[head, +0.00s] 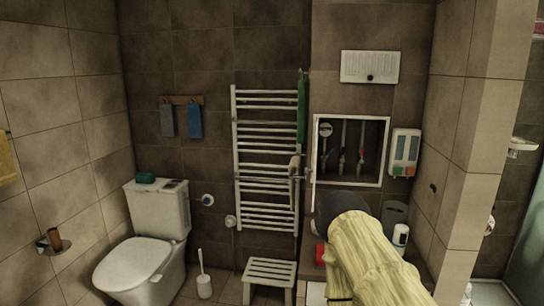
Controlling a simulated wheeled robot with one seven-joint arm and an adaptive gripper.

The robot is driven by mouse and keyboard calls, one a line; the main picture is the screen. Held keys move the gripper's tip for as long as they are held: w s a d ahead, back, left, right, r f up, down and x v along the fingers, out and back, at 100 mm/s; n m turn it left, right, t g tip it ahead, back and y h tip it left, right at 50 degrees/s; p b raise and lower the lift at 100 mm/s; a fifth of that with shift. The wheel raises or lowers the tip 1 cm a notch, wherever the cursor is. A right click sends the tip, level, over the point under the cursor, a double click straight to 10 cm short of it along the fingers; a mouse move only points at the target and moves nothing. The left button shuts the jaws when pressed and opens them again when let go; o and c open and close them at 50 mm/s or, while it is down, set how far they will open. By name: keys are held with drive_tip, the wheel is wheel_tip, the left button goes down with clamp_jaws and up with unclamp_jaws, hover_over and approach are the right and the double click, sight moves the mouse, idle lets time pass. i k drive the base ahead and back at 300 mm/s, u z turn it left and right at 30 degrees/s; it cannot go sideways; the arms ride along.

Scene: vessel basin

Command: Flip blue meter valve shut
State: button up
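A white-framed recess (387,150) in the back wall holds several vertical pipes. A round, pale-faced meter (325,130) sits at the upper left of the recess. My arm, in a pale yellow sleeve with a dark rounded end, reaches up from the bottom, below the recess. My gripper's fingers do not show; the arm may hide them.
A white towel radiator (265,160) with a green towel (302,108) stands left of the recess. A white dispenser (404,152) hangs on its right. A white stool (269,273) and toilet (135,268) stand left. A tiled wall edge (470,140) juts out at right.

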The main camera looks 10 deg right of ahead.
sight(323, 159)
drive_tip(key=u, duration=2)
drive_tip(key=k, duration=1.15)
drive_tip(key=z, duration=1.6)
drive_tip(key=i, duration=1)
